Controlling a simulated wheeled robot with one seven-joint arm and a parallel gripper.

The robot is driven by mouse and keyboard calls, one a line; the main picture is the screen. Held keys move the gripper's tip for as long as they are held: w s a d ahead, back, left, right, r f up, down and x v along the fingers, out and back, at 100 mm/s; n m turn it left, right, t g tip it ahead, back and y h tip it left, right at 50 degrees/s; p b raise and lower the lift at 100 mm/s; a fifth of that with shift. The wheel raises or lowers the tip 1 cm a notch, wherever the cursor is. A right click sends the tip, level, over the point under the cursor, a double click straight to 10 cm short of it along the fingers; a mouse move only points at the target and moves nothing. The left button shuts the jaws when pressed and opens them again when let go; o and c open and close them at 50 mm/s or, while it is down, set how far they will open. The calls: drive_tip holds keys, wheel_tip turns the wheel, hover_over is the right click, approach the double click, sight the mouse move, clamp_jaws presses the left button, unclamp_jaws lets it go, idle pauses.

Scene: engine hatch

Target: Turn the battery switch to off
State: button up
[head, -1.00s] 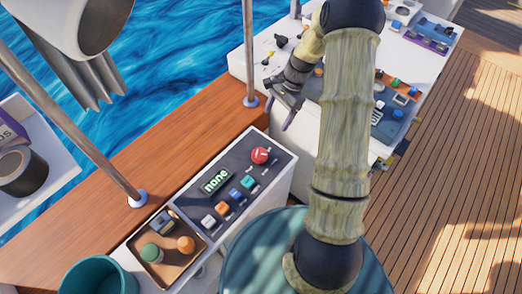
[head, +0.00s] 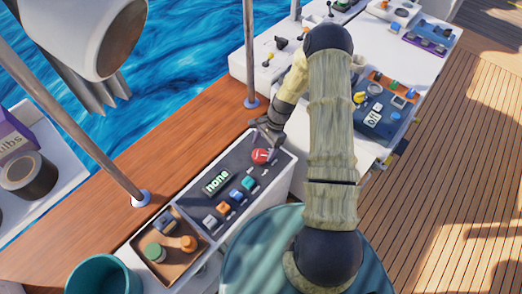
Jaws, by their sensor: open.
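A red round knob (head: 260,156), which looks like the battery switch, sits at the far end of a dark control panel (head: 192,206) on a white box. A white mark shows on the knob, but its setting is too small to tell. My gripper (head: 262,140) is open at the far edge of the panel, just above and behind the red knob. Its fingertips are small and partly merge with the dark panel. I cannot tell whether they touch the knob.
White, orange, blue and green switches (head: 236,195) line the panel. A brown tray (head: 180,268) with green and orange knobs adjoins it. A teal bucket (head: 102,274) stands in front. A metal post (head: 249,60) rises behind the panel. White consoles (head: 410,80) stand at the back right.

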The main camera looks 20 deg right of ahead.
sight(260, 154)
drive_tip(key=shift+x, duration=1.65)
drive_tip(key=shift+c, duration=0.4)
drive_tip(key=c, duration=0.9)
drive_tip(key=shift+w+n, duration=0.1)
drive_tip(key=shift+n, duration=0.3)
drive_tip(key=n+g+b, duration=0.1)
drive_tip(key=n, duration=0.1)
drive_tip(key=n+h+b, duration=0.1)
drive_tip(key=n+b, duration=0.1)
drive_tip(key=n, duration=0.1)
drive_tip(key=shift+w+a+g, duration=0.1)
drive_tip(key=shift+w+g, duration=0.05)
drive_tip(key=shift+g, duration=0.25)
drive_tip(key=n+h+b, duration=0.1)
drive_tip(key=n, duration=0.2)
drive_tip(key=n+g+h, duration=0.1)
drive_tip(key=n, duration=0.2)
drive_tip(key=shift+w+a+r+h+b, duration=0.1)
drive_tip(key=shift+h+b, duration=0.2)
drive_tip(key=shift+b, duration=0.1)
